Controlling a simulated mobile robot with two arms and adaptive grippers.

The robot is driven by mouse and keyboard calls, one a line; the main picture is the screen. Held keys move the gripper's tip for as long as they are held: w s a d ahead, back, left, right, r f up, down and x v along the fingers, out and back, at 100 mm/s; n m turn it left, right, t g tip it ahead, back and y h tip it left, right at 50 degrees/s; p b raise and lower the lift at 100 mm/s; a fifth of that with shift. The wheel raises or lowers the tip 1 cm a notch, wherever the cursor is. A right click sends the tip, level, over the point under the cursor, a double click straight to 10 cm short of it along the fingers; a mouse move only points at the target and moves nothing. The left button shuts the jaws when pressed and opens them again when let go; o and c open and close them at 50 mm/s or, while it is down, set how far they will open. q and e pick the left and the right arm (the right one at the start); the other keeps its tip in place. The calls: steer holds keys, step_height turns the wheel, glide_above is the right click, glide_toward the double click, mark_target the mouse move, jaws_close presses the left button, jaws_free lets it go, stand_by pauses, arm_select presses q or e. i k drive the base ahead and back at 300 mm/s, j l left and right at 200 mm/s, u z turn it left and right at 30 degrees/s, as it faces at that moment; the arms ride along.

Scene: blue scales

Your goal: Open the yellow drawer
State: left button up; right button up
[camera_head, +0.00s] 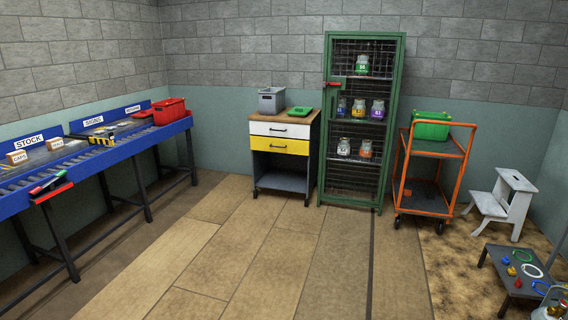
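The yellow drawer (279,146) is the lower of two drawers in a small wheeled cabinet against the back wall. It is flush with the cabinet front and looks closed, with a dark handle on its face. A white drawer (280,130) sits directly above it and also looks closed. The cabinet has a wooden top and an open lower shelf (283,181). Neither of my grippers shows in the head view.
A green mesh cabinet (325,120) with jars stands right of the drawers. A blue conveyor table (92,158) runs along the left wall. An orange cart (430,150), a white step stool (505,203) and a low dark table (512,272) stand right. The middle floor is clear.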

mark_target(262, 143)
steer(key=i+u, duration=0.15)
steer(key=i, duration=2.55)
